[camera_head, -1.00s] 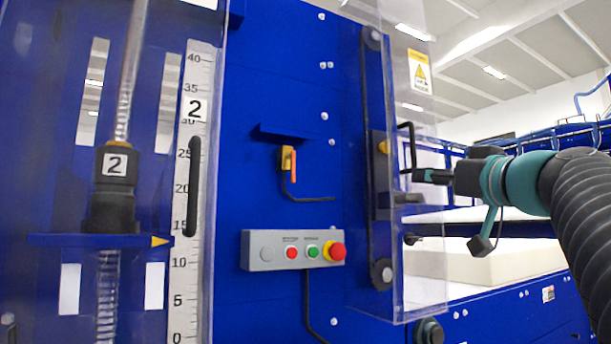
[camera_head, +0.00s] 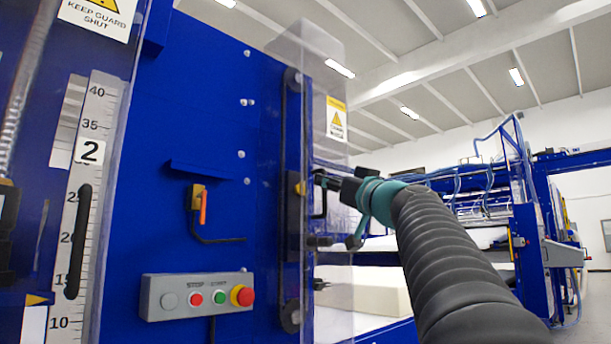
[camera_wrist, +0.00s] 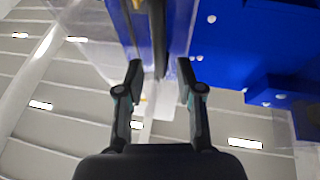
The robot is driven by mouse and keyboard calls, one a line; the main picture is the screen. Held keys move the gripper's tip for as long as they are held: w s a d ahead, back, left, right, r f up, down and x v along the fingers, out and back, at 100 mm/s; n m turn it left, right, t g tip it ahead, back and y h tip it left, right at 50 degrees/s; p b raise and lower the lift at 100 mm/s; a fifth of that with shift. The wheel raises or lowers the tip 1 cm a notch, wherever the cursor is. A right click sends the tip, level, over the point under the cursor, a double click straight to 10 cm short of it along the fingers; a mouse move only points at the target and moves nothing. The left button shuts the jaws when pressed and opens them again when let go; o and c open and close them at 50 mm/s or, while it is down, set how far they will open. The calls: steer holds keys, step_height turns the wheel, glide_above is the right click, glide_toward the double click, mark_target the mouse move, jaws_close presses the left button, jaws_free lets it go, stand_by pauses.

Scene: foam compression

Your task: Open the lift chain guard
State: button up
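The lift chain guard (camera_head: 336,90) is a clear cover with a yellow warning label, along the right edge of the blue machine column in the head view. The dark chain (camera_head: 282,150) runs upright behind it. A black bracket handle (camera_head: 319,207) stands on the guard. My gripper (camera_head: 324,180) is at this handle in the head view; whether it touches is unclear. In the wrist view, my gripper (camera_wrist: 160,78) has its two fingers apart. A dark upright bar (camera_wrist: 158,38) shows beyond and between the fingertips; I cannot tell whether it is handle or chain.
A grey button box (camera_head: 197,297) with a red stop knob is on the blue panel. An orange-handled switch (camera_head: 202,208) sits above it. A scale (camera_head: 88,150) is at left. A pale foam block (camera_head: 375,290) lies behind the guard. More blue machinery (camera_head: 540,245) stands at right.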

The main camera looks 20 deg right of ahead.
steer(key=shift+p+x, duration=0.45)
steer(key=shift+x, duration=1)
jaws_close()
